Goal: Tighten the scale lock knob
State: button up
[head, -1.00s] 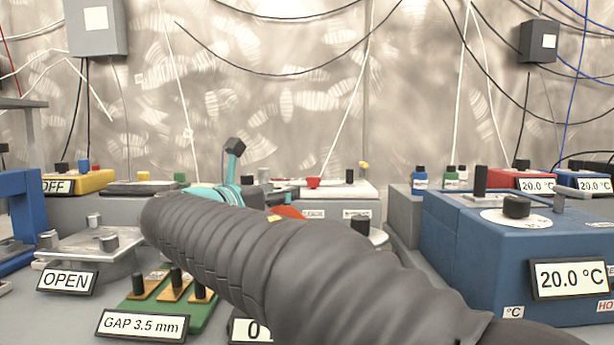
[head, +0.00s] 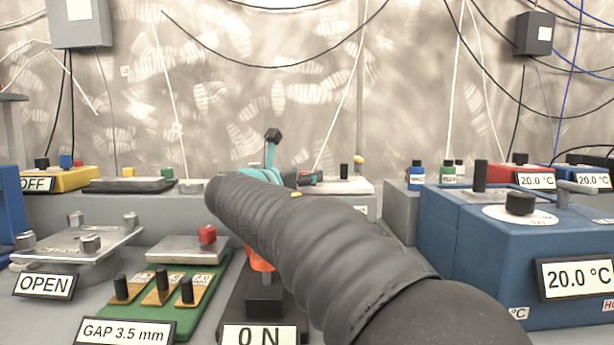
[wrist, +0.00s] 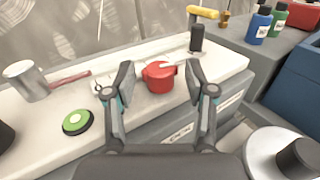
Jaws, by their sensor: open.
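A red knob (wrist: 159,77) sits on a white bench-top unit (wrist: 215,68) in the wrist view. My gripper (wrist: 160,72) is open, with one finger on each side of the red knob in the picture; contact is not visible. In the head view my dark sleeved arm hides most of the gripper and the red knob.
A black post (wrist: 196,39) stands behind the knob; a green disc (wrist: 77,121) and metal cup (wrist: 25,80) are left. A round metal plate with a black knob (wrist: 299,157) is lower right. The blue 20.0 °C box (head: 470,255) stands right; a green gap board (head: 190,290) is left.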

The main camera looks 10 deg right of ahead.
jog(key=shift+x, duration=0.8)
grip_shut()
jog(key=g+h+p, duration=0.1)
jog(key=p, duration=0.1)
jog(key=shift+r+m+p, duration=0.3)
jog(key=shift+m+p, duration=0.05)
jog(key=shift+m, duration=0.05)
jog(key=shift+f+m+g+h+p, duration=0.1)
jog(key=shift+m+g+h+p, duration=0.3)
jog(key=shift+p, duration=0.25)
jog(key=shift+f, duration=0.2)
